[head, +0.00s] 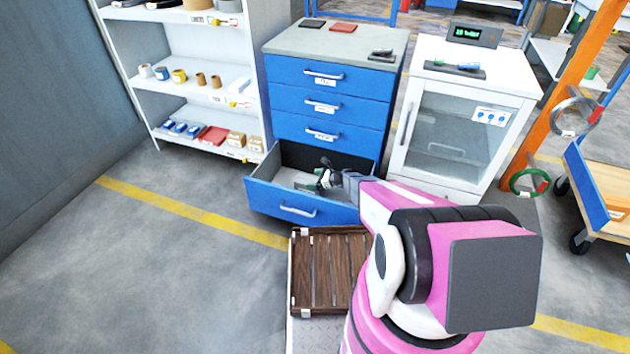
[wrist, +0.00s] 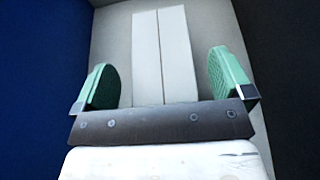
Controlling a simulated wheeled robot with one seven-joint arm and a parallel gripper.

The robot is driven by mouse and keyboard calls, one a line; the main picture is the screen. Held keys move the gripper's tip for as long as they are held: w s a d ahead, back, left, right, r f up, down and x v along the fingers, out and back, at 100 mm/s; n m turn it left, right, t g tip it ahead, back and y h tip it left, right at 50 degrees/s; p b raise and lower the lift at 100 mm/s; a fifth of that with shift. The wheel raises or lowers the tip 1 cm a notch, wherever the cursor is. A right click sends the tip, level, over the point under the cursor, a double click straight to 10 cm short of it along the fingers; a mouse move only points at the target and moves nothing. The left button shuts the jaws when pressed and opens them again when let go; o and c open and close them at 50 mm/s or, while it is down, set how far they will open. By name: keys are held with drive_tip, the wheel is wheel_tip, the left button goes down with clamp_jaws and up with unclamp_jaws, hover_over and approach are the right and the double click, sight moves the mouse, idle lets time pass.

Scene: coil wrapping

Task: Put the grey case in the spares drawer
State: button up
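The bottom drawer (head: 296,208) of the blue cabinet is pulled open; I cannot read a label on it. My gripper (head: 322,182) reaches down into this drawer. In the wrist view my gripper (wrist: 163,88) is open, its green finger pads wide apart. A pale grey, long block with a seam down its middle, which looks like the grey case (wrist: 165,55), lies on the drawer floor (wrist: 225,25) between and beyond the fingers. A gap shows on both sides of it, so no finger grips it. In the head view I cannot make out the case.
Three closed drawers (head: 330,108) sit above the open one. A white glass-door cabinet (head: 460,125) stands at the right, and a white shelf (head: 190,60) with small goods at the left. A slatted wooden deck (head: 325,270) lies in front of the drawer.

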drive_tip(key=shift+r, duration=0.1)
drive_tip(key=shift+r, duration=0.25)
drive_tip(key=v, duration=1.2)
drive_tip(key=s+d+r+n+g+h, duration=0.2)
drive_tip(key=s+r+n+h, duration=0.4)
drive_tip(key=s+r+n, duration=0.5)
drive_tip(key=s+d+r+n+g+h, duration=0.3)
drive_tip(key=s+r+n+h, duration=0.3)
drive_tip(key=s+r+n, duration=0.5)
wheel_tip(320, 180, up, 5)
drive_tip(key=shift+s+f, duration=0.2)
drive_tip(key=shift+s, duration=0.15)
